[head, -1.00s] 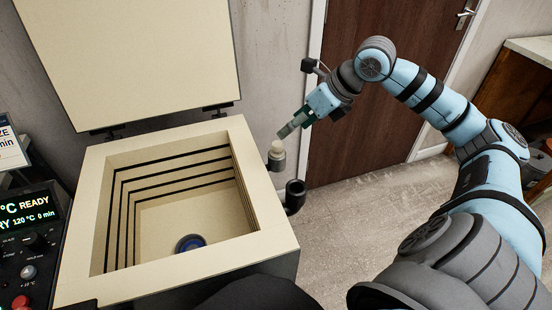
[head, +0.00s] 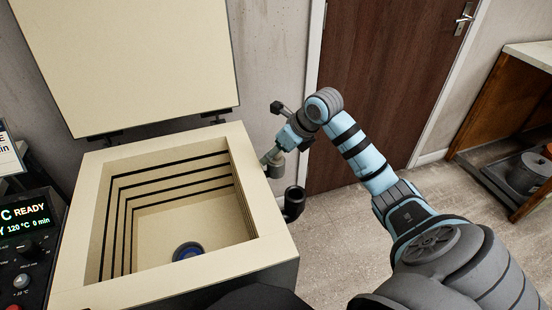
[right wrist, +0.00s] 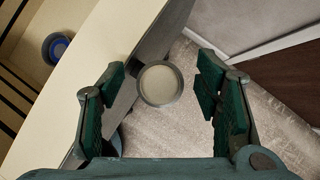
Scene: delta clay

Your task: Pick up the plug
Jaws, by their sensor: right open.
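The plug (right wrist: 160,84) shows in the right wrist view as a round, cream-coloured top sitting in a grey round holder (head: 276,171) on the kiln's right side. In the head view the plug is mostly hidden behind my right gripper (head: 270,156). My right gripper (right wrist: 165,92) is open, its two green-padded fingers on either side of the plug in the wrist view, with gaps on both sides. I cannot tell how far above it the fingertips are. My left gripper is not in view.
The open kiln (head: 269,214) has its lid (head: 140,60) raised and a blue ringed disc (head: 188,250) on its floor. A black cup (head: 294,200) sticks out just below the holder.

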